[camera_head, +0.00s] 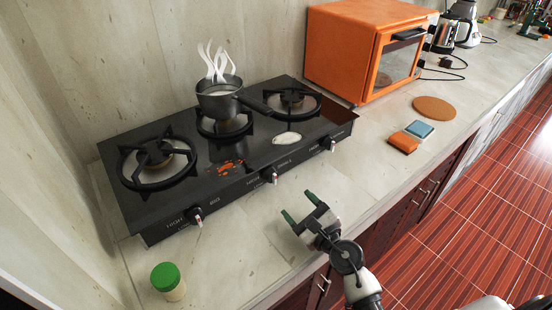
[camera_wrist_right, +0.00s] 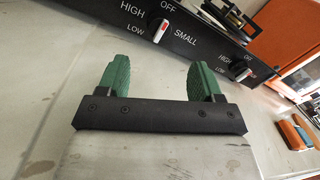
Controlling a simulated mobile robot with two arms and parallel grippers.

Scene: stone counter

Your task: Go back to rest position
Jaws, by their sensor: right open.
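My right gripper (camera_head: 301,207) is open and empty over the counter, in front of the stove's front panel. Its two green fingertips (camera_wrist_right: 158,78) are spread apart in the right wrist view, with nothing between them but counter and stove front. The black gas stove (camera_head: 240,165) has three burners and three front knobs. The middle knob (camera_head: 270,175) is near the gripper but apart from it; a knob (camera_wrist_right: 159,29) also shows ahead of the fingers in the right wrist view. My left gripper is not in view.
A steaming pot (camera_head: 219,98) sits on the middle burner. An orange microwave (camera_head: 340,52) stands right of the stove. An orange sponge (camera_head: 403,142), a blue sponge (camera_head: 419,129) and a round cork mat (camera_head: 434,108) lie on the counter. A green-lidded jar (camera_head: 168,281) stands front left.

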